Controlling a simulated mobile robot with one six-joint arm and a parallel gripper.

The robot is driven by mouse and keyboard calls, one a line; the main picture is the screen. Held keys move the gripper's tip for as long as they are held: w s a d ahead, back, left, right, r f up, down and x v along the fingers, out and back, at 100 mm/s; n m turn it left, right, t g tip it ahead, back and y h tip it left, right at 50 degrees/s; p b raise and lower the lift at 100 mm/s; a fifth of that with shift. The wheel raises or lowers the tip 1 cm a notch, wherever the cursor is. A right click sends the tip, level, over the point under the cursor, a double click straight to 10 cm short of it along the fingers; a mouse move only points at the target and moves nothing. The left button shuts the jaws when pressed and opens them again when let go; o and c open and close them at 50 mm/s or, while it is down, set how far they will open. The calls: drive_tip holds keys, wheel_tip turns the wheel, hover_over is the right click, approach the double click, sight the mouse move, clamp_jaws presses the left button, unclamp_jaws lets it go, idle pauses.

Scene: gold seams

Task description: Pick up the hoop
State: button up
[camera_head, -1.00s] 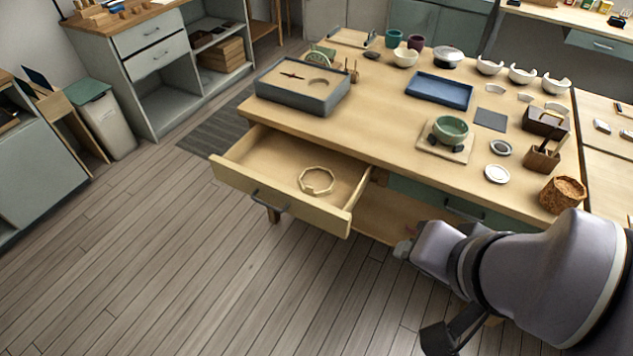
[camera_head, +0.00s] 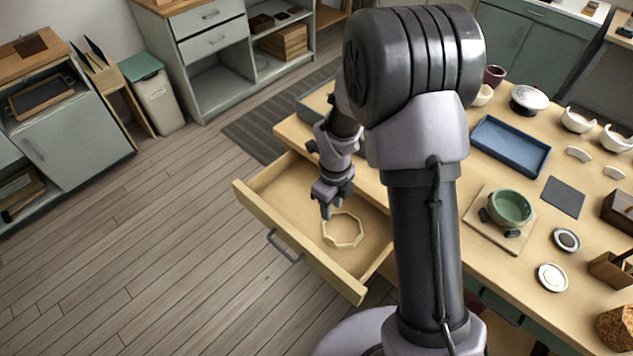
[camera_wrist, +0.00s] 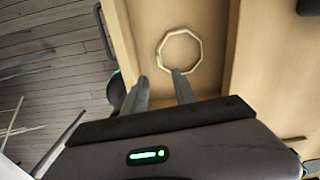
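The hoop (camera_head: 343,230) is a pale wooden ring with many flat sides. It lies flat on the floor of the open drawer (camera_head: 287,203). In the wrist view the hoop (camera_wrist: 180,50) lies ahead of the fingers, near the right fingertip. My gripper (camera_head: 327,211) is over the drawer, beside the hoop's upper left edge in the head view. In the wrist view my gripper (camera_wrist: 160,76) has its two fingers apart with nothing between them. I cannot tell whether the right finger touches the hoop.
The drawer's front wall (camera_head: 300,245) and sides surround the hoop. The worktable (camera_head: 425,165) above carries a blue tray (camera_head: 511,146) and a green bowl (camera_head: 511,207) on a board. My arm hides part of the tabletop. The wooden floor in front is clear.

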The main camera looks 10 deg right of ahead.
drive_tip(key=b, duration=0.4)
approach(330, 238)
wheel_tip(330, 238, down, 5)
drive_tip(key=shift+f, duration=0.1)
wheel_tip(330, 238, down, 6)
drive_tip(key=b, duration=0.3)
drive_tip(key=shift+d, duration=0.1)
drive_tip(key=shift+r, duration=0.2)
clamp_jaws()
